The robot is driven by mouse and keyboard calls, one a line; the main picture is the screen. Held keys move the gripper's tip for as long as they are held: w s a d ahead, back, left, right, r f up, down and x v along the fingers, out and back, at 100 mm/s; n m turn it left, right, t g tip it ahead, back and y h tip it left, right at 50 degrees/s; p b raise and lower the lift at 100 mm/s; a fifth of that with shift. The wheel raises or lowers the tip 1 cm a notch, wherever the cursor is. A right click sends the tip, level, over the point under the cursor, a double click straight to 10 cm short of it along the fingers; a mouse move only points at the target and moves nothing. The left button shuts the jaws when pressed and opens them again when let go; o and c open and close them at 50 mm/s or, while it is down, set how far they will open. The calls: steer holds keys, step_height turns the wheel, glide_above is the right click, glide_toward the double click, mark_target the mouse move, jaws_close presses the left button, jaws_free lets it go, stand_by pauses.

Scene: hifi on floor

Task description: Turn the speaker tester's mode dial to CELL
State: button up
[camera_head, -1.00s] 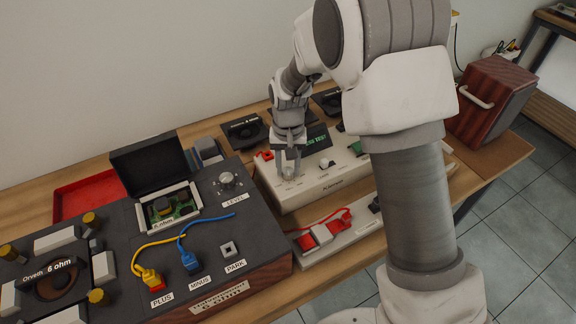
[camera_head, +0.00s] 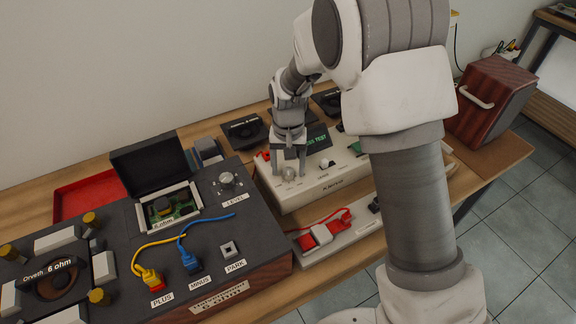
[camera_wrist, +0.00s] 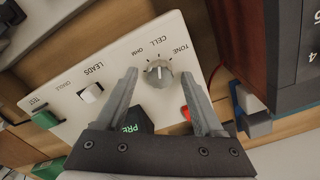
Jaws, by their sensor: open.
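The speaker tester (camera_head: 330,182) is a cream box on the bench, with a dark screen (camera_head: 316,138) whose text ends in "TEST". Its grey mode dial (camera_wrist: 158,73) has TONE, CELL and OHM printed around it in the wrist view. A pale mark on the dial appears to point toward CELL. The dial also shows in the head view (camera_head: 289,173). My gripper (camera_wrist: 159,76) is open, its fingers either side of the dial with visible gaps. The screen (camera_wrist: 134,121) is partly hidden by my gripper in the wrist view.
A LEADS switch (camera_wrist: 91,93) and green TEST button (camera_wrist: 45,119) are on the same panel. A black console (camera_head: 130,235) with yellow and blue leads stands left. A wooden cabinet (camera_head: 492,100) stands right.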

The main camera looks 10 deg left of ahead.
mark_target(288, 171)
step_height(288, 171, up, 17)
steer(key=p, duration=0.2)
steer(key=shift+r, duration=0.2)
stand_by(0.5)
steer(key=s+d+r+t+p, duration=0.1)
steer(key=s+d+r, duration=0.35)
steer(key=d, duration=0.25)
steer(key=s+d+r+t, duration=0.1)
steer(key=s+d+r, duration=0.3)
steer(key=d+r, duration=0.2)
steer(key=s+d+m+t+p, duration=0.1)
steer(key=s+d+t, duration=0.2)
steer(key=s+d, duration=0.6)
steer(key=s, duration=0.3)
steer(key=shift+s+d+r+t, duration=0.15)
steer(key=shift+s+r+t, duration=0.15)
steer(key=shift+s+r, duration=0.1)
